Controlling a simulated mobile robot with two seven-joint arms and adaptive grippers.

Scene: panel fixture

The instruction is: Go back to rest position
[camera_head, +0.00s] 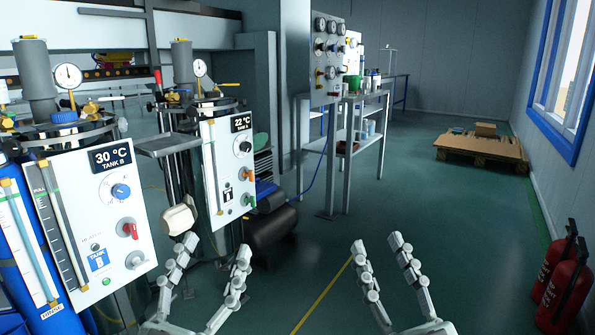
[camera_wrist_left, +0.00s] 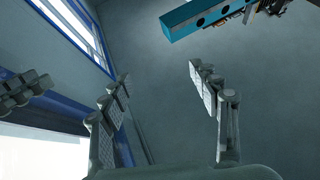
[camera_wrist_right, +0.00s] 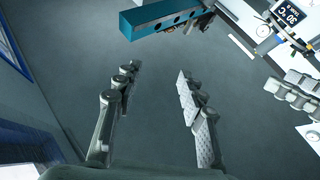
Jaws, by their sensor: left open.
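My left gripper (camera_head: 214,252) is in the lower middle-left of the head view, with its two fingers spread and nothing between them. It also shows in the left wrist view (camera_wrist_left: 158,73), open and empty. My right gripper (camera_head: 380,243) is to the right of it, fingers apart and empty. It also shows in the right wrist view (camera_wrist_right: 157,72) with a clear gap. The two grippers are apart from each other. In the head view, the left gripper appears just below a cream-coloured knob (camera_head: 179,218); I cannot tell whether they touch.
A Tank B panel (camera_head: 75,225) and a Tank A panel (camera_head: 228,185) stand at the left. A gauge stand (camera_head: 325,60) and metal table (camera_head: 350,145) are behind. A pallet (camera_head: 480,150) lies at the back right, with fire extinguishers (camera_head: 565,290) at the lower right. Mid-right floor is clear.

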